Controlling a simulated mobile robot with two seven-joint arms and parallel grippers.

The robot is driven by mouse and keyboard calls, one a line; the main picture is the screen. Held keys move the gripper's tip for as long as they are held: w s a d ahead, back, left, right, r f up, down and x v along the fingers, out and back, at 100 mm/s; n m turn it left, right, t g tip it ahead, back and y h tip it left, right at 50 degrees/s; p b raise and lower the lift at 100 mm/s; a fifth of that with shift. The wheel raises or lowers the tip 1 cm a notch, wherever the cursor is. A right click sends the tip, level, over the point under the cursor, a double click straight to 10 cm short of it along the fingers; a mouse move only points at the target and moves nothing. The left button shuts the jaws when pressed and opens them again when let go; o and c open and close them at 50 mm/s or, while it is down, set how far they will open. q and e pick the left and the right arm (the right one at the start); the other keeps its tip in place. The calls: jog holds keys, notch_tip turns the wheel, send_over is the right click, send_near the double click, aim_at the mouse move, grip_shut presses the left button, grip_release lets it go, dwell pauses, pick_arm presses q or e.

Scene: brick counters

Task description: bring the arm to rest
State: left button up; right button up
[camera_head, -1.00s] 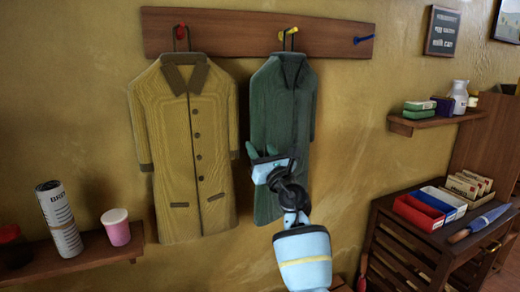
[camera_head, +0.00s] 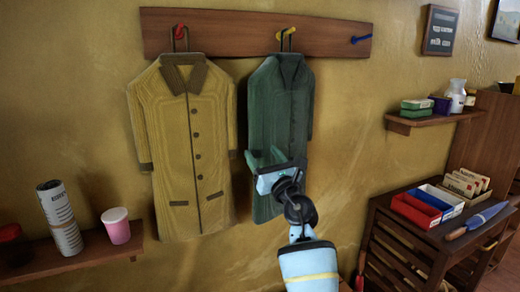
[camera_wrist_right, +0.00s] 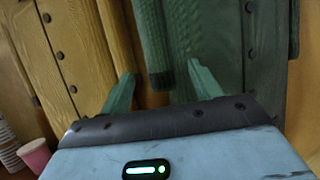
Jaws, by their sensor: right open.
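My right gripper (camera_head: 264,157) is in front of the lower left part of the green coat (camera_head: 285,100) in the head view. Its two green fingers are spread apart with nothing held. In the right wrist view the open fingers (camera_wrist_right: 160,85) point toward the green coat (camera_wrist_right: 225,40), with the end of a green sleeve showing between and beyond them. The green coat hangs from the yellow peg (camera_head: 289,31). My left gripper is not in view.
A tan coat (camera_head: 190,140) hangs to the left on the red peg (camera_head: 180,31); the blue peg (camera_head: 361,39) is bare. A left shelf (camera_head: 85,257) holds a patterned cylinder (camera_head: 60,217) and pink cup (camera_head: 116,226). A dark cabinet (camera_head: 410,245) stands at right.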

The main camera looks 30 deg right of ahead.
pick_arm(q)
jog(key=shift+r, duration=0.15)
pick_arm(e)
jog(key=shift+v, duration=2.1)
